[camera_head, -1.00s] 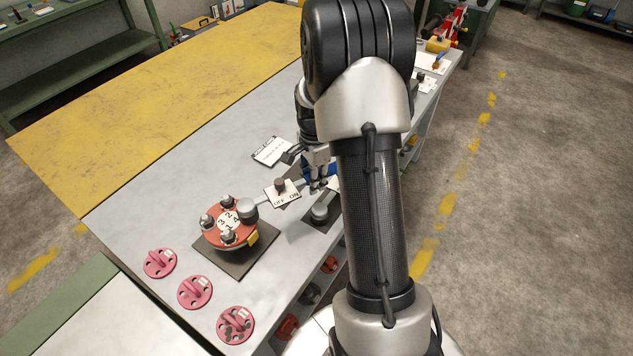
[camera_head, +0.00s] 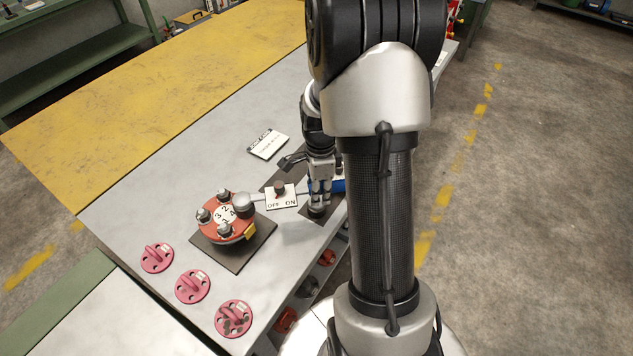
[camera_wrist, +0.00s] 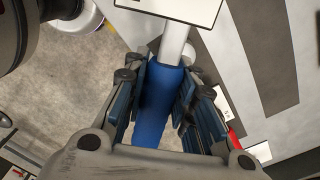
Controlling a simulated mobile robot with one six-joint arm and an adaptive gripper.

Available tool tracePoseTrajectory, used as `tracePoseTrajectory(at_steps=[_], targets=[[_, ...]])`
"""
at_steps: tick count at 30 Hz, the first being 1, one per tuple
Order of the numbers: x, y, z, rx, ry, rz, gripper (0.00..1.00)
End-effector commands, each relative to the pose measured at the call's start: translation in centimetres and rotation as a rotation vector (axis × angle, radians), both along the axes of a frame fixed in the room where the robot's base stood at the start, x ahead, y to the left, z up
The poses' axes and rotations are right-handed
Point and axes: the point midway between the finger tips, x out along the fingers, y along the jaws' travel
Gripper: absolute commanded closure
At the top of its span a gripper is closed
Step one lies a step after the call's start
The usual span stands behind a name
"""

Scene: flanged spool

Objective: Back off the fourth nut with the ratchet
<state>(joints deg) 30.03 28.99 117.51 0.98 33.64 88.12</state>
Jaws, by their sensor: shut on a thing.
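The flanged spool (camera_head: 212,232) has an orange-red top with a numbered white centre and stands on a dark square plate. Three nuts show on studs around its rim. The ratchet head (camera_head: 243,204) sits over the rim's right side and hides what is under it. The ratchet's shaft runs right, past an OFF/ON card (camera_head: 274,203), to a blue handle (camera_head: 338,186). My gripper (camera_head: 320,196) is shut on this handle. The wrist view shows the blue handle (camera_wrist: 158,112) between the two fingers, with the pale shaft beyond.
A white card (camera_head: 268,145) lies behind my gripper. A dark plate with a round grey piece (camera_head: 317,211) is just below the gripper. The yellow surface (camera_head: 150,95) beyond is clear.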

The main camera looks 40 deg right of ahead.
Motion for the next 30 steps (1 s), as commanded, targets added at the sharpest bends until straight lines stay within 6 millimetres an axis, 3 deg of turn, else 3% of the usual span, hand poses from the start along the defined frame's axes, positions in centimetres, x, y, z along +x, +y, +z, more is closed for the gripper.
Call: tracePoseTrajectory(at_steps=[3,12,21,30], targets=[[-1.0,0.5,0.1,-0.002,-0.004,-0.063,1.00],[-1.2,0.6,0.1,-0.002,-0.003,-0.079,1.00],[-4.1,3.0,0.1,-0.002,-0.004,-0.272,1.00],[-4.3,3.2,0.1,-0.001,-0.003,-0.288,1.00]])
